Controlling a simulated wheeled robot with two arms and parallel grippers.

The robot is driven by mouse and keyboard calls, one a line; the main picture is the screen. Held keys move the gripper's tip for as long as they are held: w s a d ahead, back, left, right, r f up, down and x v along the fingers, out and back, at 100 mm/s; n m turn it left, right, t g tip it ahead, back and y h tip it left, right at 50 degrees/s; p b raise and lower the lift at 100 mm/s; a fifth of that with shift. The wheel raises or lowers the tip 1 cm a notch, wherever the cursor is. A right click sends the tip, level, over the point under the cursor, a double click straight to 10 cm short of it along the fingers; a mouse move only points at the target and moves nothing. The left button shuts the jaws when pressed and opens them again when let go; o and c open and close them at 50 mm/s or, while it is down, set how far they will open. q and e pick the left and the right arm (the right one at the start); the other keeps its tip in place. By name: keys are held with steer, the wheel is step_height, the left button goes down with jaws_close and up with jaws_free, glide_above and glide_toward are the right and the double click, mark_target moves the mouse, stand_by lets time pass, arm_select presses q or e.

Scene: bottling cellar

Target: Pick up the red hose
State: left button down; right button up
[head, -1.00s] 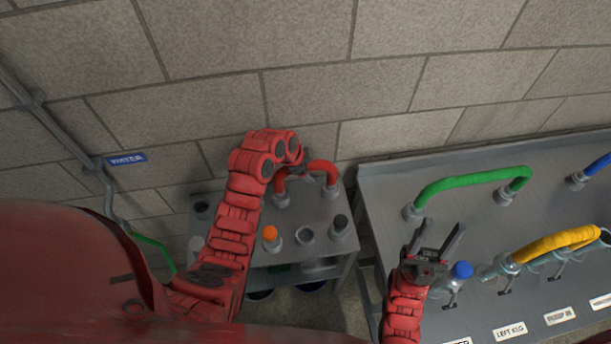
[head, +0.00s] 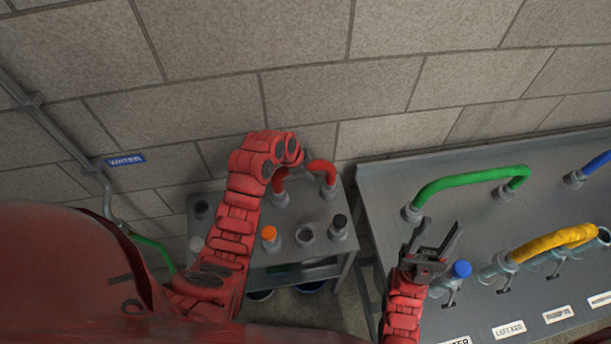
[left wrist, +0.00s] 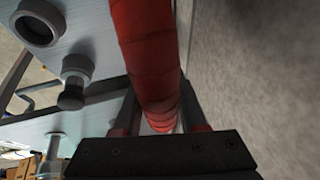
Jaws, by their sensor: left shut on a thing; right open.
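The red hose (head: 322,168) is at the back of the small grey cart, bent in an arch with its grey end fittings at the cart top. My left gripper (head: 300,168) is at the hose's arch, and my arm hides part of it. In the left wrist view the red hose (left wrist: 150,50) runs between the two fingers (left wrist: 160,122), which are shut on it. My right gripper (head: 432,238) is open and empty above the left edge of the large grey bench.
The cart (head: 290,215) also bears an orange-capped fitting (head: 269,236) and several grey and dark ports. The bench (head: 460,215) holds a green hose (head: 465,182), a yellow hose (head: 555,242) and a blue cap (head: 461,269). A block wall (head: 300,60) stands close behind the cart.

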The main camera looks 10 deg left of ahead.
arm_select(q)
steer(key=shift+r, duration=0.15)
steer(key=shift+w+r+b, duration=0.1)
steer(key=shift+r+b, duration=0.2)
step_height(320, 180, up, 8)
steer(key=b, duration=0.2)
steer(key=shift+w+b, duration=0.1)
steer(key=shift+b, duration=0.3)
step_height(320, 180, up, 19)
steer(key=p, duration=0.5)
steer(key=shift+r, duration=0.1)
